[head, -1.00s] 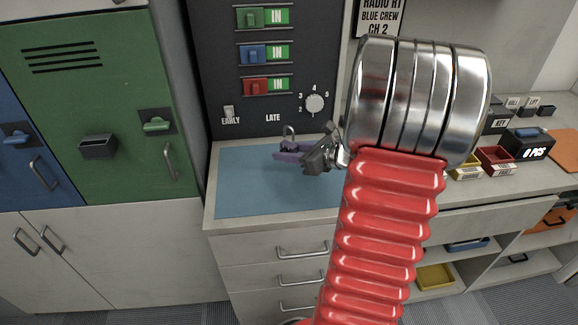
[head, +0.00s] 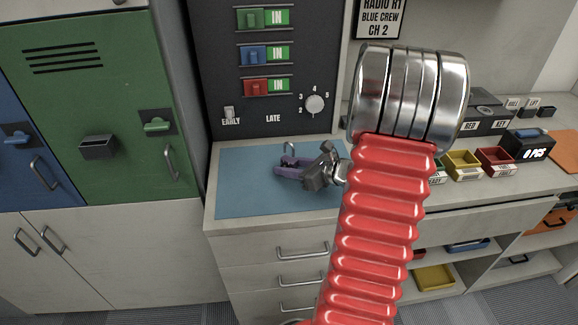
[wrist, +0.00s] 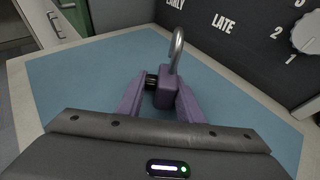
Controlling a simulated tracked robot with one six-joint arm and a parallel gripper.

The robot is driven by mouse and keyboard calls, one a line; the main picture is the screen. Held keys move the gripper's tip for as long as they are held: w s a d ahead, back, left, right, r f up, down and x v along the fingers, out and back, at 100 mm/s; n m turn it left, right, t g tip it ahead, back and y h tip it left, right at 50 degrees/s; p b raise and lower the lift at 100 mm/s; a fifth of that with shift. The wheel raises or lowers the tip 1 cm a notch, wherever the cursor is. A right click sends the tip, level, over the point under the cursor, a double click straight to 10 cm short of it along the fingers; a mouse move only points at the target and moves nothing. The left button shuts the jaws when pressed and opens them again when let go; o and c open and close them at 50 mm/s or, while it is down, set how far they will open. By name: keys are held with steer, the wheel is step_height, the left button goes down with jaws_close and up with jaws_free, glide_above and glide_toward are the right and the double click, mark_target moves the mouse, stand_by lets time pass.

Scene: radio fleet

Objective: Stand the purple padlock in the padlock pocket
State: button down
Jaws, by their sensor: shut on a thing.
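The purple padlock (wrist: 165,94) is between the two purple fingers of my gripper (wrist: 158,98) in the wrist view, with its grey shackle upward. My gripper is shut on it. In the head view my gripper (head: 290,170) and the padlock's shackle (head: 290,149) show over the blue mat (head: 245,190), near the dark panel. The padlock's body is mostly hidden by the fingers there. I cannot tell whether it touches the mat. A black open-topped holder (head: 97,147) is on the green locker door; I cannot tell whether it is the padlock pocket.
The dark panel (head: 265,125) with switches and a dial (head: 314,104) rises behind the mat. Yellow (head: 461,164) and red (head: 495,159) bins stand on the counter at right. The mat's left part is clear. My red arm hides part of the counter.

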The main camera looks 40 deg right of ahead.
steer(key=c, duration=1.2)
jaws_free()
steer(key=shift+s+r, duration=0.1)
steer(key=shift+s+d+r, duration=0.1)
steer(key=shift+s+d, duration=0.05)
steer(key=shift+s, duration=0.2)
steer(key=v, duration=1.1)
steer(key=shift+s+r, duration=0.1)
